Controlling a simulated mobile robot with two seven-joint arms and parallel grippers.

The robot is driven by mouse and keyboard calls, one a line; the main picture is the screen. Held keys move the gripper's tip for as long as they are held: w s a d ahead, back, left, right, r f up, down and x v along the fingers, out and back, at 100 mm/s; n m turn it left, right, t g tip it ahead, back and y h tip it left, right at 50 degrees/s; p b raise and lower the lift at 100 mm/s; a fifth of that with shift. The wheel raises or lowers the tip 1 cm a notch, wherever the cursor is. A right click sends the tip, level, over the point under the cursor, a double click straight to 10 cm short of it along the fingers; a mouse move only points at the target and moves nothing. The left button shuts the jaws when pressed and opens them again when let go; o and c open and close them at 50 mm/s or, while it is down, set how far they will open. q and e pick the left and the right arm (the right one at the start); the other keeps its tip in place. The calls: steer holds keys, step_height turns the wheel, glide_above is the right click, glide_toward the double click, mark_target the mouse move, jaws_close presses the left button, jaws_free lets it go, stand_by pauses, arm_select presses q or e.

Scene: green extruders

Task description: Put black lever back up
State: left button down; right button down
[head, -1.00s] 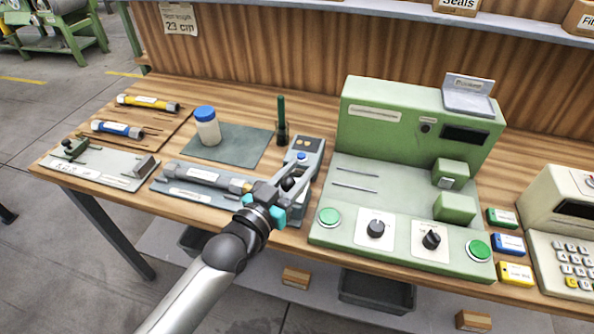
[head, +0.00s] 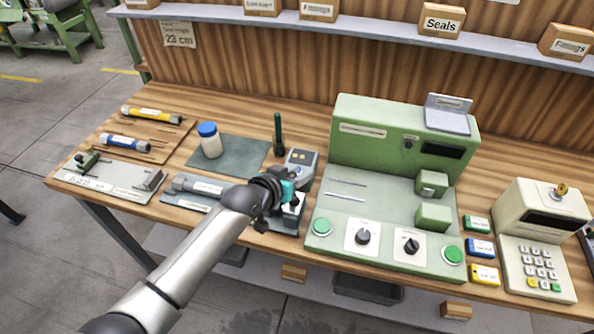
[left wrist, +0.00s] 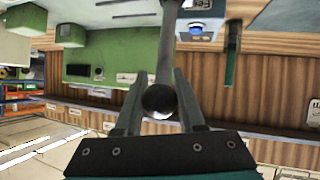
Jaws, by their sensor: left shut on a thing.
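The black lever's round knob (left wrist: 160,101) sits between the two fingers of my left gripper (left wrist: 161,96) in the left wrist view. Its grey rod (left wrist: 167,45) runs from the knob towards the top of that view. My left gripper (head: 290,198) is shut on the lever at the front of the grey machine (head: 301,158) in the head view. My wrist hides most of the lever there, so its exact tilt cannot be told. A blue button (left wrist: 200,28) on the machine shows near the rod. My right gripper is not in view.
A grey bench fixture (head: 196,185) lies left of the machine, partly behind my left arm. The green control box (head: 395,145) stands close on the right. A blue-capped bottle (head: 210,142) and a dark green upright tool (head: 278,135) stand behind.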

arm_select(q)
steer(key=shift+w+d+f, duration=0.1)
steer(key=shift+w, duration=0.3)
steer(key=shift+w+d+f, duration=0.1)
steer(key=shift+w, duration=0.1)
steer(key=shift+f, duration=0.1)
steer(key=c, duration=0.9)
jaws_free()
steer(key=o, duration=0.4)
steer(key=shift+w, duration=0.1)
steer(key=p+v, duration=0.2)
steer(key=v, duration=1.3)
steer(key=shift+r, duration=0.25)
